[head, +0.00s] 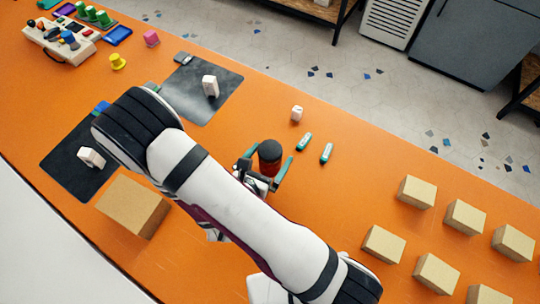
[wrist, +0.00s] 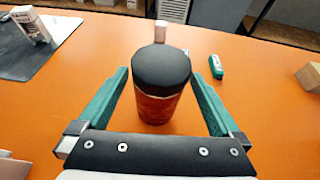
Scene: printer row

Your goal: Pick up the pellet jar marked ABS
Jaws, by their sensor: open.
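A jar (head: 270,157) with a black lid and a red body stands upright on the orange table. In the wrist view the jar (wrist: 160,90) is between the two green fingers of my gripper (wrist: 163,100), with gaps on both sides. My gripper (head: 266,172) is open around the jar and holds nothing. No ABS marking can be read on the jar in either view. In the head view part of the jar is hidden by my gripper.
Several cardboard boxes (head: 417,192) stand at right. Dark mats (head: 190,98) with white objects lie at left. A larger brown box (head: 133,207) stands front left.

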